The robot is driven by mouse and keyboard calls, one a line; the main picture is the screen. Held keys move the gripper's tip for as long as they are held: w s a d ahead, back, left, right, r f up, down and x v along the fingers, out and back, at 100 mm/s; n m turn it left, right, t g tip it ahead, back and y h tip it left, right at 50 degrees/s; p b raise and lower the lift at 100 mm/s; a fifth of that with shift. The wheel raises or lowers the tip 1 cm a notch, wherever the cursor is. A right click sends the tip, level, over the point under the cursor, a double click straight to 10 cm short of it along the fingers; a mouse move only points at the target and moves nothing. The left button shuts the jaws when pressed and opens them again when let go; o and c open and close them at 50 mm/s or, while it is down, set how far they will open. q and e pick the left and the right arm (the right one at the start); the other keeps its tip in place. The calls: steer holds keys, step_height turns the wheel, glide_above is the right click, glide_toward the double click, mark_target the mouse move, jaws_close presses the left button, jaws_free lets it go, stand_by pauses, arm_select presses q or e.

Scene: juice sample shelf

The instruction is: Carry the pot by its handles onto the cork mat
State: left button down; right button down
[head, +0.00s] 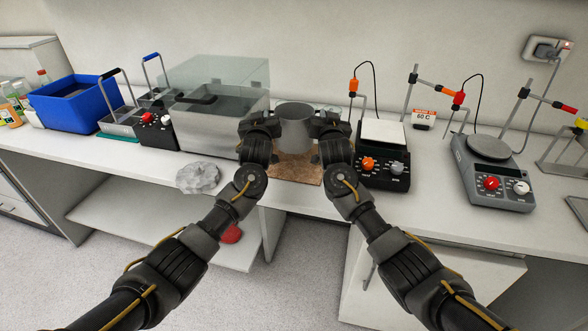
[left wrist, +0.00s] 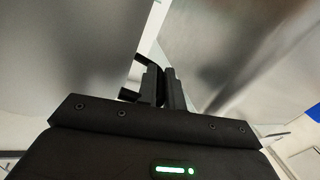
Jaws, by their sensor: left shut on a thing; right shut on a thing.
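The grey metal pot (head: 296,128) is upright between my two grippers, in the middle of the head view. The brown cork mat (head: 297,170) lies on the counter directly below it. I cannot tell whether the pot touches the mat. My left gripper (head: 262,128) is shut at the pot's left side, and my right gripper (head: 332,128) is shut at its right side. Their bodies hide the handles in the head view. In the left wrist view, the left fingers (left wrist: 168,88) are closed on a dark handle (left wrist: 138,75) beside the pot's grey wall (left wrist: 75,60).
A hotplate with a white top (head: 384,133) stands close on the right, and a grey hotplate (head: 490,150) further right. A crumpled grey cloth (head: 198,178) lies near the front edge. A blue bin (head: 75,103) is far left.

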arm_select(q)
steer(key=shift+s+a+f, duration=0.1)
steer(key=shift+f, duration=0.4)
arm_select(e)
steer(key=shift+s+f, duration=0.1)
steer(key=shift+f, duration=0.35)
arm_select(q)
steer(key=shift+s+r, duration=0.25)
steer(key=shift+s, duration=0.05)
arm_select(e)
steer(key=shift+s+r, duration=0.25)
steer(key=shift+s, duration=0.05)
arm_select(q)
steer(key=shift+w+f, duration=0.1)
steer(key=shift+f, duration=0.05)
arm_select(e)
steer(key=shift+w+f, duration=0.1)
steer(key=shift+f, duration=0.05)
arm_select(q)
steer(key=shift+f+b, duration=0.2)
steer(key=shift+b, duration=0.3)
arm_select(e)
steer(key=shift+f, duration=0.2)
